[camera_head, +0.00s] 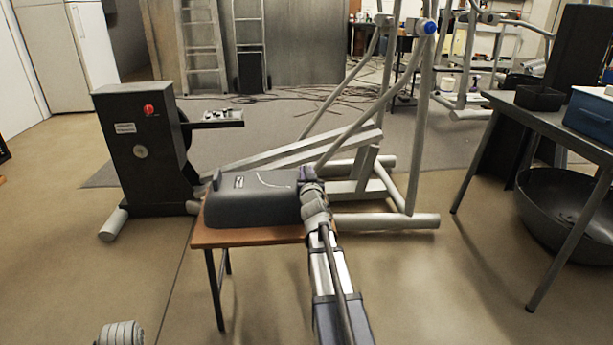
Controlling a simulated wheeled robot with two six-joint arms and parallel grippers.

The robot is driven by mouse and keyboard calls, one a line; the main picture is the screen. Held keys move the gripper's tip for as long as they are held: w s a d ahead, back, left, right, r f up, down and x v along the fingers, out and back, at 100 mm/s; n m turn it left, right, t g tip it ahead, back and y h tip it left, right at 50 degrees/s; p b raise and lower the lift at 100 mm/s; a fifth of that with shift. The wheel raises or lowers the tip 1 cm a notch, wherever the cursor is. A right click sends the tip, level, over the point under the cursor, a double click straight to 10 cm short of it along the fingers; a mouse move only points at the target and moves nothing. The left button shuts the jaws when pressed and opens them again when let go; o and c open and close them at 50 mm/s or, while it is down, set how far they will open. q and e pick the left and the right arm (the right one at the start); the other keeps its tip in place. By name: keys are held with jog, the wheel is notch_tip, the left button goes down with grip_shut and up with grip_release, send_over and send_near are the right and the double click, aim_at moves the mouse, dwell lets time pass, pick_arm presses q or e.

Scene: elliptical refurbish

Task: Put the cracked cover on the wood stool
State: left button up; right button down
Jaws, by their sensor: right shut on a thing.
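The cracked cover (255,199), a dark grey shell with a pale crack line on its top, is at the wood stool (245,238). The stool has a brown wooden top and dark metal legs. The cover sits over most of the stool top and appears to rest on it; a small gap beneath cannot be ruled out. My right gripper (306,181) is shut on the right end of the cover, with its arm coming up from the bottom. The fingertips are partly hidden by the wrist. At the bottom left, a grey end of my left arm shows, with its jaws unclear.
An elliptical machine stands behind the stool, with a black housing (146,147) at left and grey tubes (385,221) at right. A dark workbench (550,122) with a blue box (592,115) stands at right, a large black tub (567,212) beneath. Floor in front is clear.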

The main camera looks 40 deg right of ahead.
jog(key=c, duration=0.8)
grip_release()
jog(key=shift+o, duration=0.2)
jog(key=shift+s+a, duration=0.1)
jog(key=v, duration=1.1)
jog(key=shift+s+a, duration=0.25)
jog(key=shift+s, duration=0.1)
jog(key=shift+a, duration=0.1)
